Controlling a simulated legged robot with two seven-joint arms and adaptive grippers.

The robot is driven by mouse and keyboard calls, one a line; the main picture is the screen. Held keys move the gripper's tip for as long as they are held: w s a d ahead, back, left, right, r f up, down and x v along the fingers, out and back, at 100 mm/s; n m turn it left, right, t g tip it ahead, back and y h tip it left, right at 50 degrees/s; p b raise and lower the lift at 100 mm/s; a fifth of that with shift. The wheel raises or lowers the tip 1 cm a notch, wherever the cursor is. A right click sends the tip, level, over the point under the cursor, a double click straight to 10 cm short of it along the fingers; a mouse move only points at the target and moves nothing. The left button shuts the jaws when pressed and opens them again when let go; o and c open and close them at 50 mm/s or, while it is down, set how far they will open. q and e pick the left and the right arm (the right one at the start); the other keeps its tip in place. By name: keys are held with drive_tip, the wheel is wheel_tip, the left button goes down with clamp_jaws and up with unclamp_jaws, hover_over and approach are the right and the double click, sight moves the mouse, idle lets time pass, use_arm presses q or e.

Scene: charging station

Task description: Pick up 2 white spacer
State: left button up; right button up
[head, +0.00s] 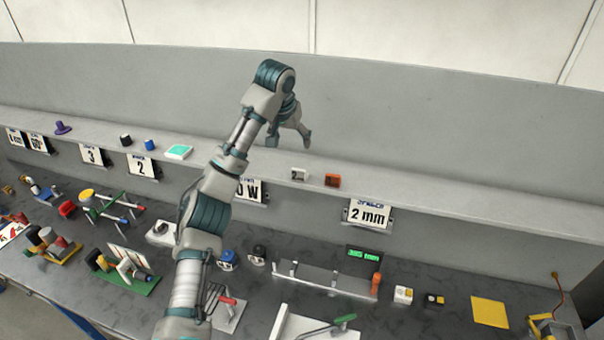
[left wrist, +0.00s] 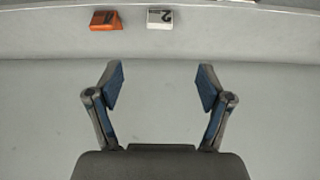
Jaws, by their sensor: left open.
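A small white spacer (head: 299,174) sits on the long grey shelf. My left gripper (head: 290,139) is open and empty, above and behind the shelf's row of parts, close to the back wall. In the left wrist view the open fingers (left wrist: 160,85) have clear space between them. The white spacer is apart from both fingers. My right gripper does not show.
An orange block (head: 332,180) stands beside the white spacer on the shelf (head: 430,197); it also shows in the left wrist view (left wrist: 105,20). A "2 mm" sign (head: 369,213) hangs below the shelf. The bench underneath holds several tools and fixtures. The shelf's right part is bare.

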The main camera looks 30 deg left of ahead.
use_arm(q)
approach(298, 169)
drive_tip(key=x, duration=0.2)
drive_tip(key=p+x, duration=0.1)
drive_tip(key=x, duration=0.3)
drive_tip(key=shift+w+a+f, duration=0.1)
drive_tip(key=shift+a, duration=0.25)
drive_tip(key=x, duration=0.1)
drive_tip(key=p+x, duration=0.1)
drive_tip(key=x, duration=0.1)
drive_tip(key=p+x, duration=0.1)
drive_tip(key=shift+w+d+f, duration=0.1)
drive_tip(key=shift+d+f, duration=0.05)
drive_tip(key=shift+d, duration=0.25)
drive_tip(key=shift+w+f, duration=0.1)
drive_tip(key=shift+f, duration=0.05)
drive_tip(key=c, duration=0.8)
drive_tip(key=shift+a, duration=0.15)
drive_tip(key=shift+c, duration=0.6)
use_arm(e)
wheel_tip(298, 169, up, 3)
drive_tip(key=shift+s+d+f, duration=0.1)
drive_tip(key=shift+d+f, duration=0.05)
